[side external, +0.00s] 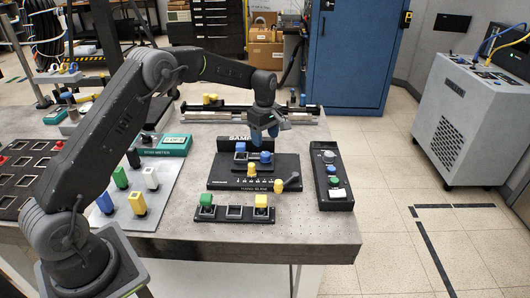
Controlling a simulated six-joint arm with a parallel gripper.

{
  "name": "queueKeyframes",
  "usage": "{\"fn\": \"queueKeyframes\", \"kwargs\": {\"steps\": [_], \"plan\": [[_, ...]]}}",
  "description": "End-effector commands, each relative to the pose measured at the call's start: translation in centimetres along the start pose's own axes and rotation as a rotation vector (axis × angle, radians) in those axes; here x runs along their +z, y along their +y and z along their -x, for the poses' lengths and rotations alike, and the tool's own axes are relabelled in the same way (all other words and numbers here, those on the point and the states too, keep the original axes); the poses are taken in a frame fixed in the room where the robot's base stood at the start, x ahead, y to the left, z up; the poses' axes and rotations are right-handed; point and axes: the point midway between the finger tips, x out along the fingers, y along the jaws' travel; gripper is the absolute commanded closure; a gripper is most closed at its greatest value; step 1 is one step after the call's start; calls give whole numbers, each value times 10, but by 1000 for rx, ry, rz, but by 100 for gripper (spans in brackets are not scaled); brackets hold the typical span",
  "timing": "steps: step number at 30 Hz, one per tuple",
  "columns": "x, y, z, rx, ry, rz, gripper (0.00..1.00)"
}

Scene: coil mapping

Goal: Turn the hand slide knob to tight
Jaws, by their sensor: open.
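A long slide rail (240,115) lies along the table's back edge, behind my gripper. The black panel carries blue, yellow and dark knobs.
A black control box (333,195) with buttons stands right of the panel. A strip with green and yellow blocks (234,214) lies in front. Tall coloured blocks (137,202) and a green meter (173,145) are at left. The table's right front corner (320,235) is bare.

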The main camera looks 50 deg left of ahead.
Motion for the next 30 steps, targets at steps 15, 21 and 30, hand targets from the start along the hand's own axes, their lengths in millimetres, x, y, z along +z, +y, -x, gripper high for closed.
{"fn": "queueKeyframes", "kwargs": {"steps": [15, 21, 30], "plan": [[0, 0, -64, 0, 1, -1, 40], [0, 0, -65, 0, 1, -1, 40], [0, 0, -64, 1, 1, -1, 63]]}}
